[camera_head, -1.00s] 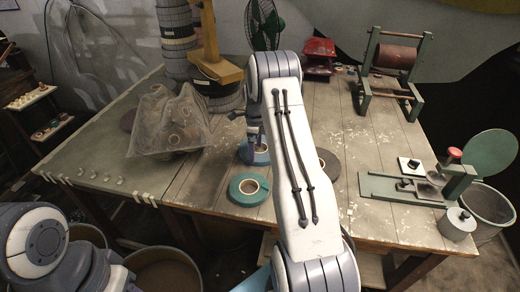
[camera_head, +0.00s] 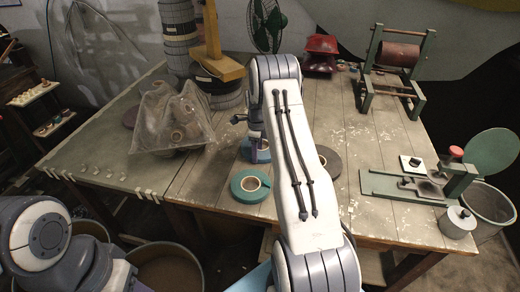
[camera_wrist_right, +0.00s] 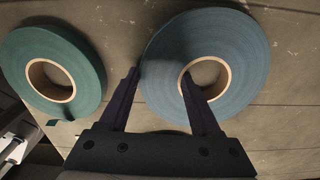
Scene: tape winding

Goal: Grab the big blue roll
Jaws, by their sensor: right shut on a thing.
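The big blue roll (camera_wrist_right: 237,68) lies flat-on to the right wrist view, with a pale core ring around its hole. In the head view the blue roll (camera_head: 262,156) is mostly hidden behind my right arm. My right gripper (camera_wrist_right: 160,76) is shut on the blue roll's left side, one finger at its outer edge and the other at the hole. I cannot tell whether the roll is clear of the table. My left arm shows at the lower left of the head view, but its gripper is not in view.
A green roll (camera_head: 239,193) lies close by on the wooden table (camera_head: 350,140); it is left of the blue roll in the wrist view. A dark roll (camera_head: 328,163) lies right of my arm. A plastic-covered bundle (camera_head: 165,125) stands left. A green-framed winder (camera_head: 398,65) stands back right.

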